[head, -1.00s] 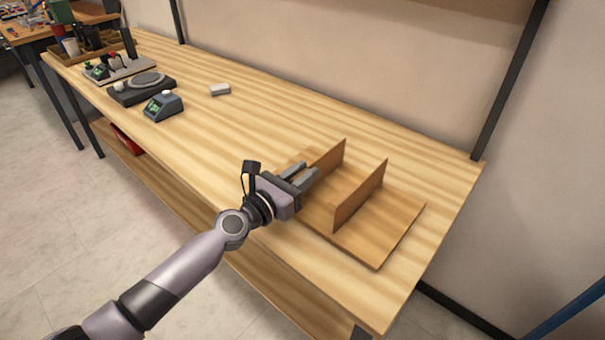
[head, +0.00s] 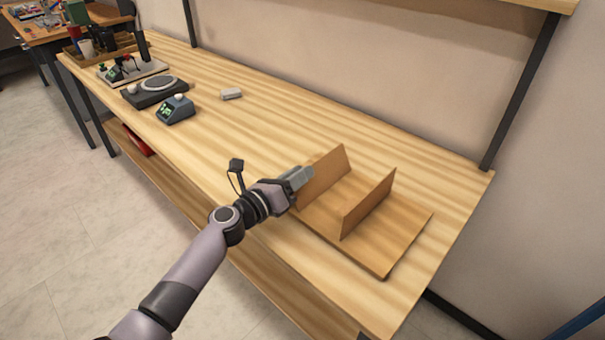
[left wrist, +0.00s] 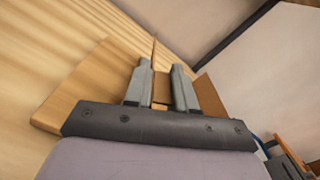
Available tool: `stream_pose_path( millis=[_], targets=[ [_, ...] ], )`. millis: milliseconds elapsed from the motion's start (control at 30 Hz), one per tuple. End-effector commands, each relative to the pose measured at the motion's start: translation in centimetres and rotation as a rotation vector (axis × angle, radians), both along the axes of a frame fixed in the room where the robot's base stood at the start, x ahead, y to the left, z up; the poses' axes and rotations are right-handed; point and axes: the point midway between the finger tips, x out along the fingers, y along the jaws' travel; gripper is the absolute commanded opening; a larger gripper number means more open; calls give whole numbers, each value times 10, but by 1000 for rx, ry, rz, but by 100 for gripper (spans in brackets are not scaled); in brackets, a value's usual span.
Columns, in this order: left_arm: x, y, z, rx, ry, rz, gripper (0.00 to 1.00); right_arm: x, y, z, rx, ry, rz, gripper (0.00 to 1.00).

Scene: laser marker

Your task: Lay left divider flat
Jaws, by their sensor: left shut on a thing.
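The left divider (head: 327,171) is a thin brown wooden panel at the left part of a flat wooden board (head: 385,250). It is tilted, leaning left over the board. My left gripper (head: 303,177) is shut on its near end, with the arm coming in from the left. In the left wrist view the two grey fingers (left wrist: 162,76) have brown wood between them. The gripper hides the near end of the divider. A second divider (head: 368,204) stands upright on the board to the right. My right gripper is not in view.
The board lies on a long wooden workbench (head: 262,136) near its right end. A small white block (head: 231,94), a grey device with a green screen (head: 175,109) and a dark round-topped plate (head: 157,88) stand farther left. The bench between is clear.

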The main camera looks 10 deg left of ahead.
Motion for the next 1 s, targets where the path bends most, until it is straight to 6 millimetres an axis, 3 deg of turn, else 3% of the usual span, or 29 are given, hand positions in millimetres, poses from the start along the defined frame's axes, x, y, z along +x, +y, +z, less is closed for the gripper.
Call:
stream_pose_path(
  millis=[733,767,800,833,1000],
  targets=[
    [2,4,-7,-85,70,-7,0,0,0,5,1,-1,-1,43],
    [2,4,-7,-85,69,-7,28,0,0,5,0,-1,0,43],
    [2,4,-7,-85,69,-7,41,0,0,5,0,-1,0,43],
    [3,4,-7,-85,68,-7,44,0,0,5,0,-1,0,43],
    [3,5,-5,-85,65,-4,44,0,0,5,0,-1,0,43]
  ],
)
